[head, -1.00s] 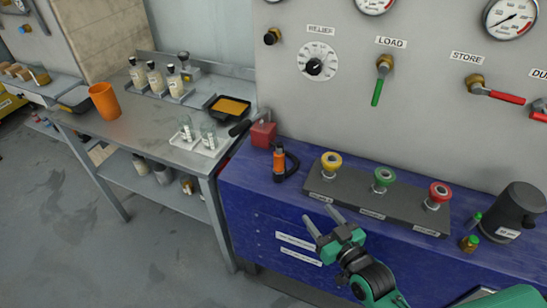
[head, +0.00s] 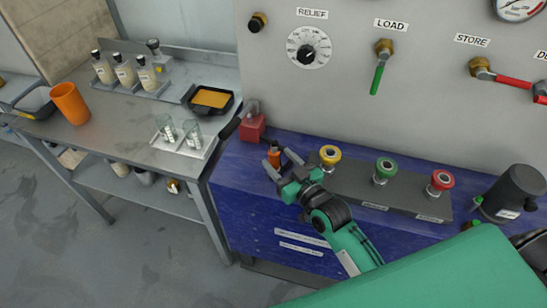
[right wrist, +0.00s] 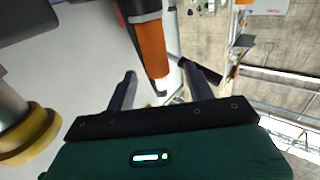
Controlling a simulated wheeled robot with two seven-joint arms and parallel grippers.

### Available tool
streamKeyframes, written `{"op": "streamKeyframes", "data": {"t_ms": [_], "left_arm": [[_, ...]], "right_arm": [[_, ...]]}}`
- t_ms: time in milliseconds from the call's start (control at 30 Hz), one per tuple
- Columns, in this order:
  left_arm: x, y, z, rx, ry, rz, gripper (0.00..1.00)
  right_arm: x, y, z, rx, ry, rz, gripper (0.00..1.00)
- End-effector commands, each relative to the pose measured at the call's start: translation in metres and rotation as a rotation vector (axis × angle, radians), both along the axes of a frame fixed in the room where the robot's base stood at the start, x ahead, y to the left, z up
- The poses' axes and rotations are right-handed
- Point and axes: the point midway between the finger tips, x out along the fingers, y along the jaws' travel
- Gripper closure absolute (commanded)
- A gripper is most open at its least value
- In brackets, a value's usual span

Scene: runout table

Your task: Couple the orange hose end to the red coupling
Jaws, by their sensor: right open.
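The orange hose end (head: 274,156) stands on the blue bench near its left end. In the right wrist view the orange hose end (right wrist: 152,50) shows large, ahead of and between the two fingers. My right gripper (head: 280,166) is open around or just short of it; I cannot tell whether a finger touches it. The red coupling (head: 440,182) is the rightmost of three on a dark block, with the green coupling (head: 384,170) and yellow coupling (head: 329,157) to its left. My left gripper is not in view.
A red block (head: 252,128) sits behind the hose end. A dark jug (head: 516,192) stands right of the red coupling. A grey side table (head: 125,143) at left holds bottles, an orange cup (head: 70,103) and a tray (head: 210,99). The panel with valves rises behind the bench.

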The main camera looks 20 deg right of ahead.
Motion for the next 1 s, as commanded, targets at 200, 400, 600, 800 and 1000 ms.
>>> {"op": "streamKeyframes", "data": {"t_ms": [200, 400, 600, 800, 1000], "left_arm": [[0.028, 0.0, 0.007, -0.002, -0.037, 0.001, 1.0], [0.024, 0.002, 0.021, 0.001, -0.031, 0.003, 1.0], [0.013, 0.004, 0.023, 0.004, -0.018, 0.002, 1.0], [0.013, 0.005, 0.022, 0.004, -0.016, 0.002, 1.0], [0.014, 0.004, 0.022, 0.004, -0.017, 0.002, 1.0]], "right_arm": [[0.012, 0.003, 0.003, 0.001, -0.001, 0.0, 0.46], [0.039, 0.008, 0.011, 0.0, -0.001, 0.0, 0.46], [0.055, 0.014, 0.006, 0.001, 0.001, 0.0, 0.46], [0.056, 0.014, 0.005, 0.0, 0.0, 0.0, 0.46], [0.056, 0.014, 0.005, 0.0, 0.0, 0.0, 0.78]]}}
